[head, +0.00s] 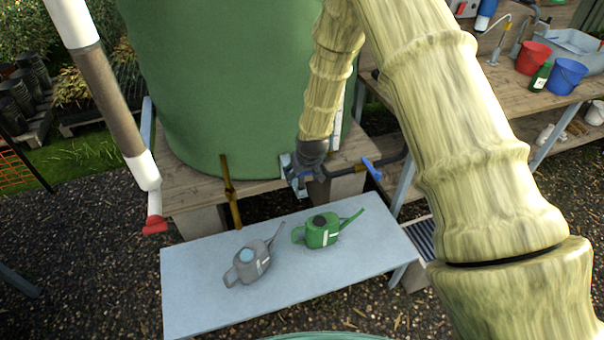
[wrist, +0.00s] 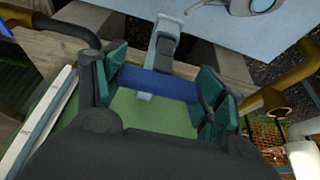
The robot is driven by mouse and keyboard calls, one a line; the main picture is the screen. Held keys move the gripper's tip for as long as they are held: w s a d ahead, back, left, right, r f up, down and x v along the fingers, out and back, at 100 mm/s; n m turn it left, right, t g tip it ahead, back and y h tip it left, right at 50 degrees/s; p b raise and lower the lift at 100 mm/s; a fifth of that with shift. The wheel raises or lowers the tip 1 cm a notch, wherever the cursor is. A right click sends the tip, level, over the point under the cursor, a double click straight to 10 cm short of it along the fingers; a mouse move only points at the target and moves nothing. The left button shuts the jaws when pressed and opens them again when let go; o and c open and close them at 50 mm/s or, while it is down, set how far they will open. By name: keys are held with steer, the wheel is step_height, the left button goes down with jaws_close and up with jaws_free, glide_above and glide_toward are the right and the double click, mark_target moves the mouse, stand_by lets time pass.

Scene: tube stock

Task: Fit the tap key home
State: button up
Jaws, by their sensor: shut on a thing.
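My gripper (head: 308,172) is at the front of the large green tank (head: 225,85), just above the edge of its wooden stand. In the wrist view, the teal finger pads of my gripper (wrist: 160,88) are shut on the two ends of a blue bar, which I take for the tap key (wrist: 158,84). A pale grey piece with a dark block (wrist: 165,45) runs out from the middle of the bar. In the head view my fingers mostly hide the key. I cannot tell whether it sits on a spindle or is apart from it.
A brass pipe (head: 230,192) stands left of my gripper. A blue lever (head: 371,168) is to its right. Below is a pale blue table (head: 195,275) with a grey watering can (head: 247,264) and a green one (head: 322,232). A white downpipe with a red valve (head: 155,226) stands at left.

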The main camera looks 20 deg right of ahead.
steer(key=shift+f+b, duration=0.85)
steer(key=shift+f, duration=0.85)
stand_by(1.3)
stand_by(0.5)
steer(key=o, duration=1.2)
steer(key=v, duration=1.2)
